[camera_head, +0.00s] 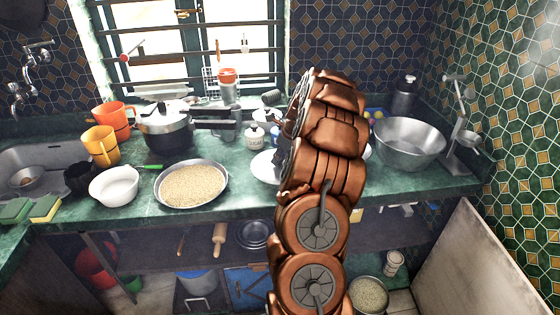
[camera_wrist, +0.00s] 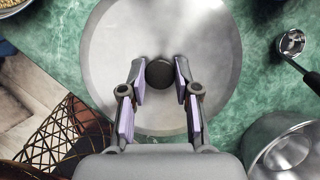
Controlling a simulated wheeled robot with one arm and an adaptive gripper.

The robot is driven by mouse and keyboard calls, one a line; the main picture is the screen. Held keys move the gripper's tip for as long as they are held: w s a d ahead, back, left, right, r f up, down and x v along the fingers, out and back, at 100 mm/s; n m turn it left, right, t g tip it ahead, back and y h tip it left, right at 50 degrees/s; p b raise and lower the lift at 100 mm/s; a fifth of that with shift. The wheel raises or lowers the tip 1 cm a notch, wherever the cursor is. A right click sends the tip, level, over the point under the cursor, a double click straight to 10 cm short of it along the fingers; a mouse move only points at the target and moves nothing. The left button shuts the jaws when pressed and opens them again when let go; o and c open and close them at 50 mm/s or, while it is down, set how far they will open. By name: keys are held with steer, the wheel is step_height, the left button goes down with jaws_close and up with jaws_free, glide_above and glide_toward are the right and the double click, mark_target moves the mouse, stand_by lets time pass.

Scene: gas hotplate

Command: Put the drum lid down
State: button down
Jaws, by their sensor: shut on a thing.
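The drum lid (camera_wrist: 115,60) is a wide, pale grey disc with a dark round knob (camera_wrist: 160,73) at its middle, in the wrist view. My gripper (camera_wrist: 160,82) has its two fingers on either side of the knob and is shut on it. Green worktop shows around the lid; I cannot tell whether the lid touches it. In the head view a pale disc edge (camera_head: 262,168), likely the lid, shows beside my arm, which hides most of it and the gripper.
On the green worktop (camera_head: 235,150), a pan of grain (camera_head: 194,186), a white bowl (camera_head: 114,187) and a pressure cooker (camera_head: 166,128) stand left. A large steel bowl (camera_head: 408,143) stands right. A ladle-like cup (camera_wrist: 291,43) lies near the lid.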

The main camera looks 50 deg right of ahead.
mark_target(282, 157)
steer(key=shift+w+d+f, duration=0.1)
steer(key=shift+w+d, duration=0.4)
steer(key=shift+d, duration=0.05)
steer(key=shift+f+p, duration=0.8)
steer(key=shift+f, duration=0.95)
steer(key=c, duration=0.8)
jaws_free()
steer(key=shift+f, duration=0.15)
steer(key=shift+c, duration=0.2)
steer(key=b+v, duration=0.3)
steer(key=v, duration=0.9)
steer(key=shift+r, duration=0.25)
